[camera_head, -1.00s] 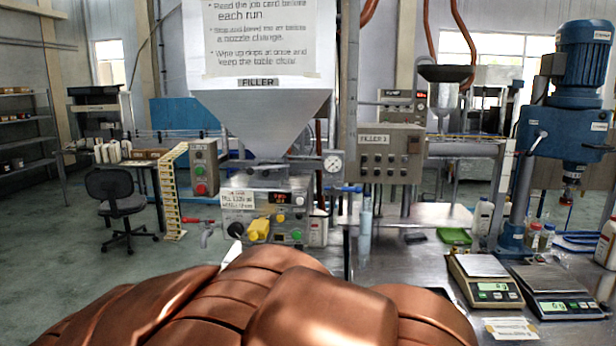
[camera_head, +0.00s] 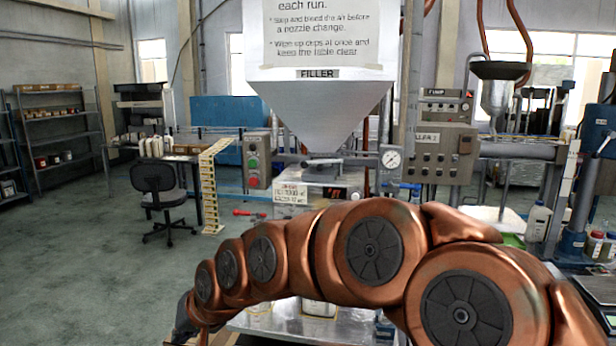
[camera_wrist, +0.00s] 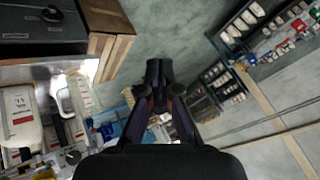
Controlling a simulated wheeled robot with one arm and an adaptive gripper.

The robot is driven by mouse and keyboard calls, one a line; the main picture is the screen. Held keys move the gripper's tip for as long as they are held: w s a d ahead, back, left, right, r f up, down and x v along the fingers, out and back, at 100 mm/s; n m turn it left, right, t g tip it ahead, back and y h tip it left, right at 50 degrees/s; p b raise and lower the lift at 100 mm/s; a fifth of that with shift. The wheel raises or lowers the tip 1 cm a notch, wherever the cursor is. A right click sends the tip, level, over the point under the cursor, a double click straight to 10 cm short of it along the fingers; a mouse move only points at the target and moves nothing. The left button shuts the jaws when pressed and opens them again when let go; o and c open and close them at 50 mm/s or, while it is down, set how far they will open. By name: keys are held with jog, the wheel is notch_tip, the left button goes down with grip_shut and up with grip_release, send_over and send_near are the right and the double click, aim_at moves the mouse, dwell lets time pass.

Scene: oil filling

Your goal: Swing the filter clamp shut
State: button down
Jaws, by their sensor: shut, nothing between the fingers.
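I cannot make out the filter clamp in either view. The filler (camera_head: 318,105), a grey hopper on a metal body, stands in the middle of the head view, and my copper arm covers much of its lower front. In the wrist view my gripper (camera_wrist: 158,72) is shut and empty, with its dark fingers together over the grey floor.
A wooden block (camera_wrist: 112,30) and a dark panel with a knob (camera_wrist: 40,22) are left of the fingers. White containers (camera_wrist: 20,115) lie below them. Shelves (camera_wrist: 225,85) are at the right. A black chair (camera_head: 160,185) stands on open floor at left.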

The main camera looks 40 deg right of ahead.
jog(key=w+d+r+m+t, duration=0.45)
jog(key=w+d, duration=0.25)
jog(key=w, duration=0.2)
jog(key=m+t+h+b, duration=0.3)
jog(key=m+t+h, duration=0.2)
jog(key=m+h, duration=0.95)
send_near(305, 167)
jog(key=shift+m+g+y, duration=0.25)
jog(key=shift+m+y, duration=0.05)
jog(key=shift+y, duration=0.05)
jog(key=p+x, duration=0.4)
jog(key=x, duration=0.1)
jog(key=shift+s+r, duration=0.15)
jog(key=shift+r, duration=0.25)
jog(key=shift+w+d+r+p, duration=0.25)
jog(key=shift+w+d+p, duration=0.15)
jog(key=shift+w+p, duration=0.05)
jog(key=shift+w+d, duration=0.25)
jog(key=shift+w, duration=0.2)
